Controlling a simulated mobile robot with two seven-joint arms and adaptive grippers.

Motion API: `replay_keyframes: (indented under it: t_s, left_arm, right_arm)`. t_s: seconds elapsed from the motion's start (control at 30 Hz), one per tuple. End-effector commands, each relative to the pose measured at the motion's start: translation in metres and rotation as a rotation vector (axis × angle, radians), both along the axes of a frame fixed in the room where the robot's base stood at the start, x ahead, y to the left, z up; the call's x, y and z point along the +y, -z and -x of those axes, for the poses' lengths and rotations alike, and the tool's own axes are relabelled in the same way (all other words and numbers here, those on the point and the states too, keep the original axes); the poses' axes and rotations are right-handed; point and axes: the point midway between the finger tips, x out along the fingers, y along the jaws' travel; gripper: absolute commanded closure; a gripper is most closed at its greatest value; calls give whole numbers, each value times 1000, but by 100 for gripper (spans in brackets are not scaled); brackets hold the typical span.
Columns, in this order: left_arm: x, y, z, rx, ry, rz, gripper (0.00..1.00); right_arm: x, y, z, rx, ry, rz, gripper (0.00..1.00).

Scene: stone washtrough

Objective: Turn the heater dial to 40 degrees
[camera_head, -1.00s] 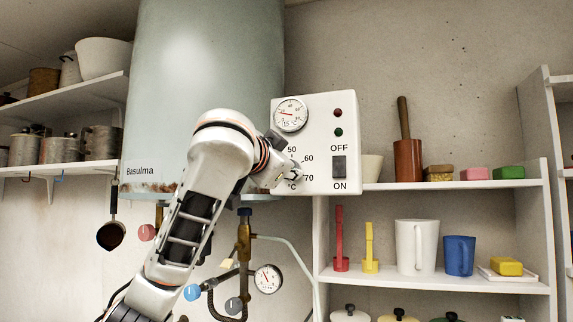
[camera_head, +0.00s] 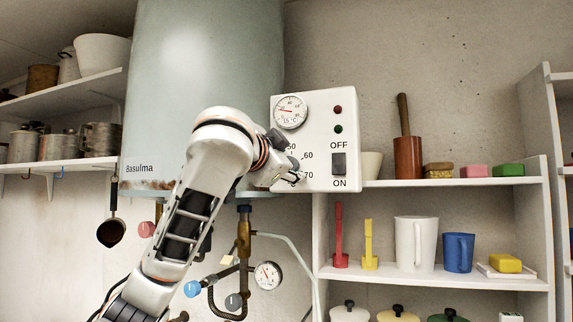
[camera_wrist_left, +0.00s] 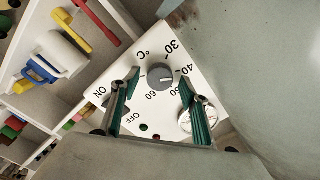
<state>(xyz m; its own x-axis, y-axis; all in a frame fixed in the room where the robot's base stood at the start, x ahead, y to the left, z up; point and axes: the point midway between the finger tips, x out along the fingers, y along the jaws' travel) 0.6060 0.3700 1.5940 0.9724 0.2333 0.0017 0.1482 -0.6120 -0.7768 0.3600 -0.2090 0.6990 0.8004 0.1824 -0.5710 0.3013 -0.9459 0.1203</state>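The white heater control panel (camera_head: 318,120) is on the front right of the tank. My left gripper (camera_head: 295,171) is over its lower left and hides the dial in the head view. In the left wrist view the round grey dial (camera_wrist_left: 160,76) sits between the two open fingers of my left gripper (camera_wrist_left: 159,79), with a gap on each side. Its pale mark points right, roughly toward the 40, but the exact reading is unclear. Parts of the printed scale are covered by the fingers. My right gripper is not in view.
A thermometer gauge (camera_head: 289,112), two indicator lamps and an ON/OFF switch (camera_head: 339,164) share the panel. Pipes and a pressure gauge (camera_head: 267,275) are below the tank (camera_head: 200,70). Shelves with mugs (camera_head: 416,244) stand to the right.

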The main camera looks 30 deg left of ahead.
Motion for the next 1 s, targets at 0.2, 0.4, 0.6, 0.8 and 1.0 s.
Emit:
replay_keyframes:
  t_s: [0.2,0.4,0.6,0.8,1.0]
  left_arm:
    - [0,0,0,1,0,0,56]
    - [-2,0,8,0,0,1,56]
    - [-10,-1,40,-3,1,-3,56]
    - [-17,-1,76,-4,-2,-4,56]
    - [-24,-2,102,-5,-2,-3,56]
  right_arm:
    - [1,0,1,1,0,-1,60]
    - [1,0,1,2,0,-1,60]
    - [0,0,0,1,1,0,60]
    - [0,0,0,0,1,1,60]
    - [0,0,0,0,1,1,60]
